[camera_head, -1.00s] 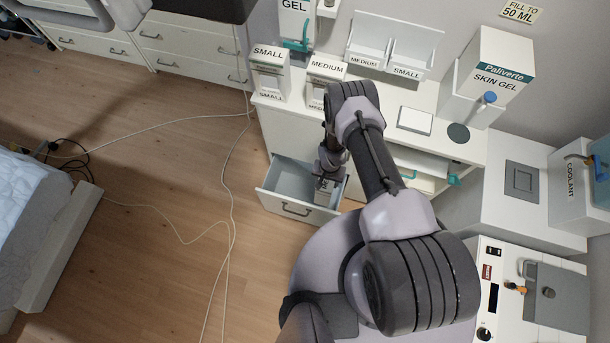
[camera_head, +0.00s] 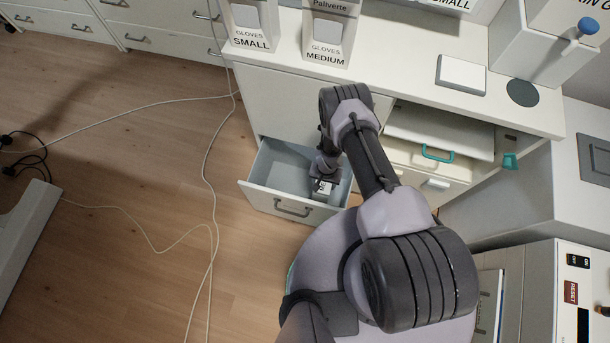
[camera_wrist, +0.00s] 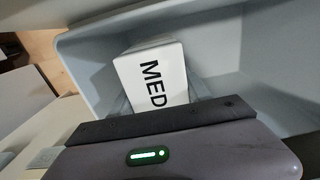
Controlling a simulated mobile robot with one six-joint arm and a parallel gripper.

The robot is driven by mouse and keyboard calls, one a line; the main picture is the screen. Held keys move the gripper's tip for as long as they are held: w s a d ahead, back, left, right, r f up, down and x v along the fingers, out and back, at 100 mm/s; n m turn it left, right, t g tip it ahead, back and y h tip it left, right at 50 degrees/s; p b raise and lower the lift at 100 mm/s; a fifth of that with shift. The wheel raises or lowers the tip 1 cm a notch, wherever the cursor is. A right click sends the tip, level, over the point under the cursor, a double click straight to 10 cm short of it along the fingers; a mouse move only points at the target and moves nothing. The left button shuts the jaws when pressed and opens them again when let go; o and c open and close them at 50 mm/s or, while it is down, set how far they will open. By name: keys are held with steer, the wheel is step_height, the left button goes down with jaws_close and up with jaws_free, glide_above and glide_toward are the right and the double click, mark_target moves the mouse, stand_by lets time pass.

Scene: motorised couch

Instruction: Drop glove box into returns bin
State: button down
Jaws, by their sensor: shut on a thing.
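A white glove box with black lettering, "MED" readable, shows in the wrist view (camera_wrist: 156,74), just beyond my gripper. In the head view the box (camera_head: 323,187) is small and partly covered by the wrist. My gripper (camera_head: 325,178) points down and is shut on the box; its fingertips are mostly hidden. The box is within the outline of an open pale grey pull-out bin (camera_head: 284,203), whose walls also surround it in the wrist view (camera_wrist: 88,55). I cannot tell whether the box touches the bin's floor.
Two glove dispensers, small (camera_head: 248,25) and medium (camera_head: 327,35), stand on the white counter (camera_head: 405,70). A shelf compartment with a teal-handled tray (camera_head: 437,155) is right of my arm. Loose cables (camera_head: 207,165) cross the wooden floor at left.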

step_height(320, 180, down, 10)
steer(key=b, duration=0.5)
steer(key=shift+f, duration=0.5)
steer(key=shift+c, duration=2.4)
jaws_free()
step_height(320, 180, up, 13)
steer(key=p, duration=0.6)
